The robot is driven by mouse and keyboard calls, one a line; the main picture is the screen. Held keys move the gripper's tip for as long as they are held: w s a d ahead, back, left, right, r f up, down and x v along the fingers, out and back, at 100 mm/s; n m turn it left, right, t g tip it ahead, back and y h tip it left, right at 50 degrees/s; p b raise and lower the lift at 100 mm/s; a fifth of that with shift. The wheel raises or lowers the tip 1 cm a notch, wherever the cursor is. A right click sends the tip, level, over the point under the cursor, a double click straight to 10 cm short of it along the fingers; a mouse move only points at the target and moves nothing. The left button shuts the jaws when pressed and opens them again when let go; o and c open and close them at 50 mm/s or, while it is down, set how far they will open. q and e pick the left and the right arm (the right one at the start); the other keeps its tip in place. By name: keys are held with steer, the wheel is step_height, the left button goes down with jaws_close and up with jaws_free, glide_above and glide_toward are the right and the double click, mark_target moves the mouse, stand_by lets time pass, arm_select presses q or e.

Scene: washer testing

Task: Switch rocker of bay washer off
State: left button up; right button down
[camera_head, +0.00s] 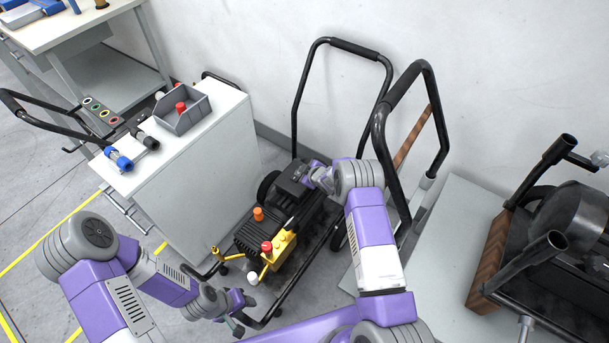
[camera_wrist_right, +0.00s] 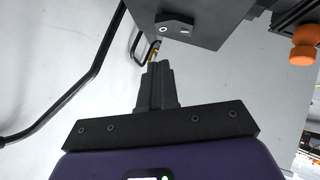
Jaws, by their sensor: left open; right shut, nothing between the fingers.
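The bay washer (camera_head: 262,238) stands low on a black wheeled frame, with a dark motor, an orange cap and a yellow pump with a red knob. In the right wrist view its dark box (camera_wrist_right: 215,22) carries a small black rocker (camera_wrist_right: 175,23) with light marks; which side is pressed I cannot tell. My right gripper (camera_wrist_right: 156,68) is shut and empty, its fingertips just short of the box's edge, below the rocker in that view. In the head view the right wrist hides the rocker. My left gripper (camera_head: 238,327) is open and empty, low in front of the washer.
The washer's tall black handle (camera_head: 348,46) rises behind my right arm. A white cabinet (camera_head: 205,165) with a grey bin (camera_head: 183,112) stands left. Another machine (camera_head: 560,230) stands on the right. An orange cap (camera_wrist_right: 304,48) shows in the right wrist view.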

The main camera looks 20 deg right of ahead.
mark_target(297, 175)
steer(key=f, duration=0.1)
steer(key=w+f+b, duration=0.1)
steer(key=f, duration=0.1)
steer(key=w+f+b, duration=0.1)
steer(key=shift+w+d+f, duration=0.15)
steer(key=shift+w+d, duration=0.1)
steer(key=shift+d, duration=0.1)
steer(key=shift+w+d+f+b, duration=0.15)
steer(key=shift+d+f+b, duration=0.05)
steer(key=shift+f+b, duration=0.15)
